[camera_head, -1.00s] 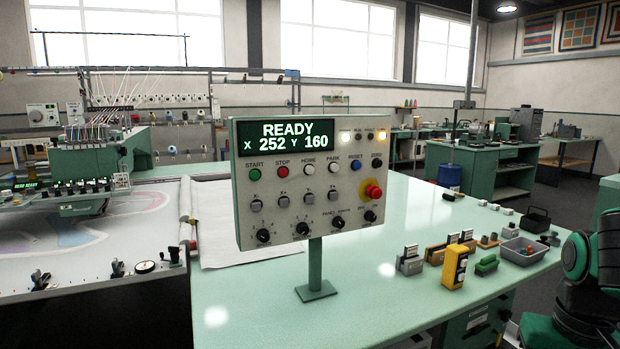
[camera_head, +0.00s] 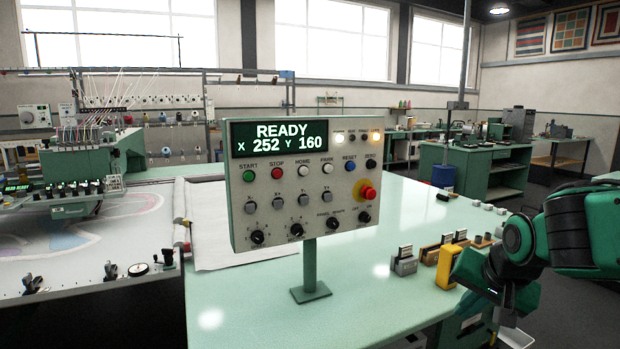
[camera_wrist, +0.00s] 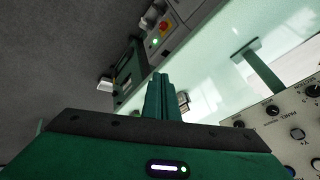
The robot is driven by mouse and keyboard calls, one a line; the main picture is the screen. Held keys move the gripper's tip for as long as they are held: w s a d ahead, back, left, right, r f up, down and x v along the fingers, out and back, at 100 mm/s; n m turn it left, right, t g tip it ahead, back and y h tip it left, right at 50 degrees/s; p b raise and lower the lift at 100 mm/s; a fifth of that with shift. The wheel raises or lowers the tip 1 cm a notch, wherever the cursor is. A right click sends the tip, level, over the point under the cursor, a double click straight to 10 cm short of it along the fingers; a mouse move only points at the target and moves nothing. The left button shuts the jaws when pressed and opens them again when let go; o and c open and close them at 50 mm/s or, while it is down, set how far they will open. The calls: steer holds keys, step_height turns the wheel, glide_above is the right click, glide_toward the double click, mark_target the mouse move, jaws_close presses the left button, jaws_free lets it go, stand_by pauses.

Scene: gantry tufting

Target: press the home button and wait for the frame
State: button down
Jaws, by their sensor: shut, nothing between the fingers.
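The control panel (camera_head: 300,215) stands on a post on the pale green table. Its screen (camera_head: 282,140) reads READY, X 252 Y 160. The white home button (camera_head: 303,171) is in the top button row, between the red stop button and the white park button. The frame bed (camera_head: 80,240) with its coloured pattern lies at left. In the wrist view my gripper (camera_wrist: 159,80) is shut and empty, its fingers apart from the panel, whose knobs and buttons (camera_wrist: 298,133) show at lower right. The home button cannot be made out there.
A green tufting head (camera_head: 85,165) with threads stands over the bed. A red emergency knob (camera_head: 368,193) sits at the panel's right. Small metal blocks (camera_head: 404,262) and a yellow box (camera_head: 447,266) stand on the table near my arm. The table front before the panel is clear.

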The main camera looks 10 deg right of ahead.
mark_target(305, 171)
steer(key=w+a+r+m+t+y, duration=0.2)
steer(key=w+a+r+t, duration=0.3)
steer(key=w+a+r, duration=0.3)
steer(key=w+a+r+m+t+y, duration=0.3)
steer(key=w+a+r, duration=0.6)
steer(key=a+r, duration=0.4)
steer(key=a+t+y, duration=0.1)
steer(key=t, duration=0.1)
steer(key=shift+a+m+t, duration=0.3)
steer(key=shift+a+t, duration=0.05)
steer(key=shift+t, duration=0.05)
steer(key=shift+w, duration=0.25)
steer(key=x, duration=1.3)
steer(key=shift+w+a, duration=0.15)
steer(key=shift+a, duration=0.15)
steer(key=shift+w, duration=0.15)
